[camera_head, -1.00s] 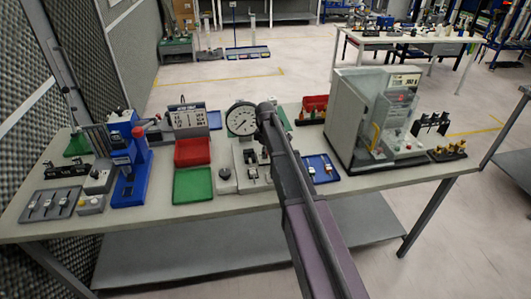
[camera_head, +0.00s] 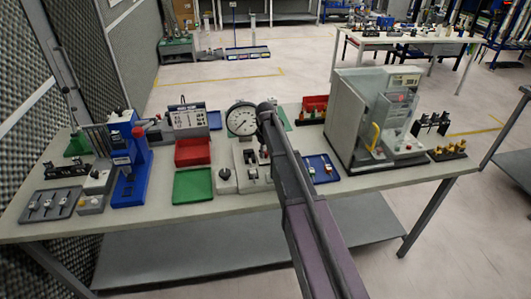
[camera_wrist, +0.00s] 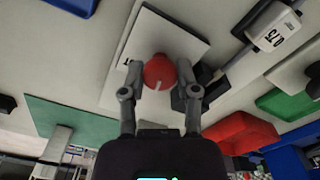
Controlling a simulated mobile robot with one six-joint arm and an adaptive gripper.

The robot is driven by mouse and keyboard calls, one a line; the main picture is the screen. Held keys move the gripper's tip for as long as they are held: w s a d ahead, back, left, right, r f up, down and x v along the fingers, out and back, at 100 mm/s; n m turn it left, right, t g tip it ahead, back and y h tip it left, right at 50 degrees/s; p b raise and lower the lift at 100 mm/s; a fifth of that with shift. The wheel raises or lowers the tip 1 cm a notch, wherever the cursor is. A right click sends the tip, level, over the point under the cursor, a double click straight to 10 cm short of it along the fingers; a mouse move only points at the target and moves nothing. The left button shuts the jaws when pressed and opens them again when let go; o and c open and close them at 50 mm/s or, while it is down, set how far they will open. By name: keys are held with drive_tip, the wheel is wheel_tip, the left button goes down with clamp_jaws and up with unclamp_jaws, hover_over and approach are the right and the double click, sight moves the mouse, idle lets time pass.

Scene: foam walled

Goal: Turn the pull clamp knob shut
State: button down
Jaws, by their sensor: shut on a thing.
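The red round knob (camera_wrist: 158,72), with a white pointer line on it, sits on a pale square plate (camera_wrist: 185,35) in the wrist view. Its white line points down toward my gripper's palm. My gripper (camera_wrist: 160,77) has one finger on each side of the knob and is shut on it. In the head view my own arm covers the gripper and most of the knob's area, beside the pale fixture (camera_head: 252,172) at the middle of the bench.
A dial gauge (camera_head: 241,119) stands close to my arm. A red bin (camera_head: 192,152) and a green tray (camera_head: 192,186) lie left of it, a blue tray (camera_head: 321,168) right. A large grey enclosure (camera_head: 350,120) stands farther right. The bench's front edge is mostly clear.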

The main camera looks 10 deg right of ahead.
drive_tip(key=m, duration=0.5)
drive_tip(key=shift+m, duration=0.3)
drive_tip(key=m, duration=0.5)
drive_tip(key=shift+d+m, duration=0.1)
drive_tip(key=shift+m, duration=0.3)
drive_tip(key=shift+s, duration=0.1)
drive_tip(key=shift+c, duration=1.7)
unclamp_jaws()
